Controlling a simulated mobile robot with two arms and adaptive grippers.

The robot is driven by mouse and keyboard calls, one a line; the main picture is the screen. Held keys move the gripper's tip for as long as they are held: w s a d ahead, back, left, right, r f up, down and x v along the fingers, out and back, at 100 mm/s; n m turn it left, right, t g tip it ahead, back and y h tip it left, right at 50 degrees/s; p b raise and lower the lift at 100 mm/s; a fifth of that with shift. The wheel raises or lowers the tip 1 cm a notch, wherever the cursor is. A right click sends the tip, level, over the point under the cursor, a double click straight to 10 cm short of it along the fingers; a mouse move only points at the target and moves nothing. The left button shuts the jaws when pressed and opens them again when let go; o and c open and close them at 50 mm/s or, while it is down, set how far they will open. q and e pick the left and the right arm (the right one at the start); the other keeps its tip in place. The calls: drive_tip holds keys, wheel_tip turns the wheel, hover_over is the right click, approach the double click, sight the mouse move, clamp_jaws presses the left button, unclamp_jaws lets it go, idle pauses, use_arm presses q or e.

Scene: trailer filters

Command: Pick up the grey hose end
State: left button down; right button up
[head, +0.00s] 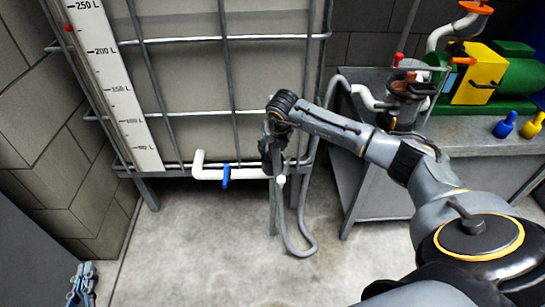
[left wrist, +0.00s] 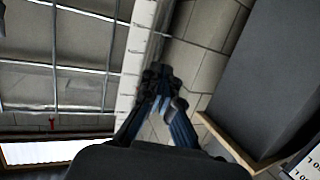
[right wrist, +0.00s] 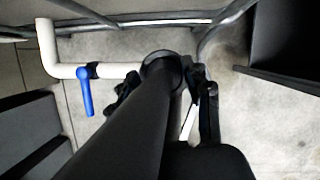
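The grey hose (head: 303,252) hangs in a U-shaped loop near the floor beside the tank's right corner. My right gripper (head: 272,158) is beside its upper part, close to the white pipe's outlet. In the right wrist view a dark tube (right wrist: 150,118), apparently the hose end, runs between the fingers of my right gripper (right wrist: 165,100) and ends in a round rim. The tube hides much of the fingers, so I cannot tell whether they grip it. My left gripper (head: 82,280) is at the lower left, empty, its fingertips together in the left wrist view (left wrist: 160,88).
A white pipe (head: 205,172) with a blue valve handle (head: 226,176) leaves the caged tank (head: 190,90). A grey bench (head: 375,195) carries a green and yellow pump (head: 480,75) and blue and yellow caps (head: 505,127). Concrete floor (head: 190,250) is clear in front.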

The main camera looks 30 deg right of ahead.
clamp_jaws()
drive_tip(key=shift+r, duration=0.15)
